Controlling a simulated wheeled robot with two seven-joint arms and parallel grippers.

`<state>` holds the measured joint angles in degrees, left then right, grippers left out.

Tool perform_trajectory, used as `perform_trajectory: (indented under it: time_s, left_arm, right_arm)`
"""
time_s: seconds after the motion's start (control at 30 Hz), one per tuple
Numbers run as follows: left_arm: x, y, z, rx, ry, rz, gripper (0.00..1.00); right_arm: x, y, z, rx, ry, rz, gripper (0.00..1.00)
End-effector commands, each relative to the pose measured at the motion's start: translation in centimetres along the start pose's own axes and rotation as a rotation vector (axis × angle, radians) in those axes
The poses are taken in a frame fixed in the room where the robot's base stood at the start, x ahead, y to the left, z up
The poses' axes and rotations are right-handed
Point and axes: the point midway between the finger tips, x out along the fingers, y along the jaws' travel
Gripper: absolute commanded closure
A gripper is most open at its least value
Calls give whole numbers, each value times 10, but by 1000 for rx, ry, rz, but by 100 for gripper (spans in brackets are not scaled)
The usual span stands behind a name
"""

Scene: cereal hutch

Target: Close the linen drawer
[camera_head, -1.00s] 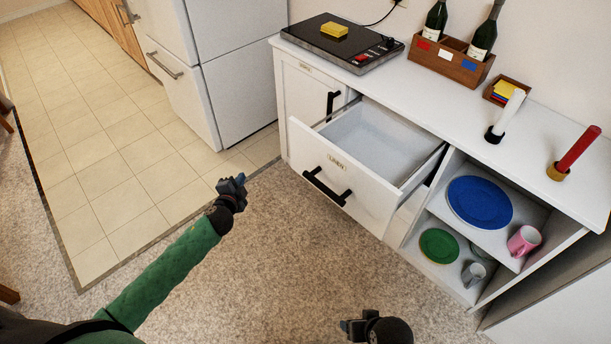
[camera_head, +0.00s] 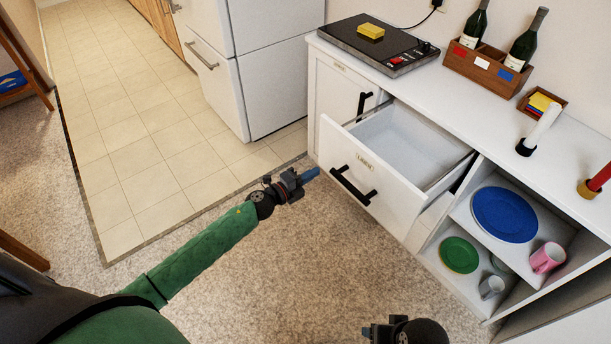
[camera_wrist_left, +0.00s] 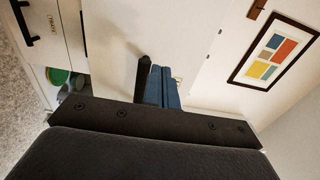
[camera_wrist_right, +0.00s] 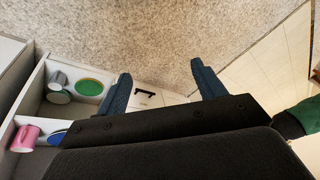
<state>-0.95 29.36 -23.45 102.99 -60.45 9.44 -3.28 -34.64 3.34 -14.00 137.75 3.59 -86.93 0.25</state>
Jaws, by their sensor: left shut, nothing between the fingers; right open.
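The linen drawer (camera_head: 384,194) is pulled out from the white hutch, with a black bar handle and a "LINEN" label on its front. Its inside looks empty. My left gripper (camera_head: 311,174) is shut and empty, just left of the drawer front with a small gap to the handle. In the left wrist view its blue fingers (camera_wrist_left: 161,87) are together. My right gripper (camera_head: 374,333) is low in the head view, over the carpet. In the right wrist view its blue fingers (camera_wrist_right: 160,88) are spread apart with nothing between them.
A cupboard door (camera_head: 342,91) with a black handle is beside the drawer. Open shelves to the right hold a blue plate (camera_head: 504,214), a green plate (camera_head: 459,254) and mugs. A hotplate (camera_head: 380,46) and bottles (camera_head: 525,38) stand on top. The carpet before the hutch is clear.

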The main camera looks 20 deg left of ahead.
Motion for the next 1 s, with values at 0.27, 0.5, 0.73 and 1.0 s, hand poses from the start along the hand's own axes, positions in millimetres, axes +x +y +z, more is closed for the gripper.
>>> perform_trajectory:
  time_s: [0.27,0.5,0.73,1.0]
  left_arm:
    - [50,-2,0,0,-1,-1,100]
    - [82,-1,0,-2,-2,0,100]
    - [92,0,0,0,-1,2,100]
    - [93,1,0,0,-1,2,100]
  right_arm:
    - [-20,9,3,12,-39,25,31]
    - [-32,15,8,20,-72,42,31]
    - [-40,16,7,25,-74,48,31]
    - [-38,17,8,27,-79,49,31]
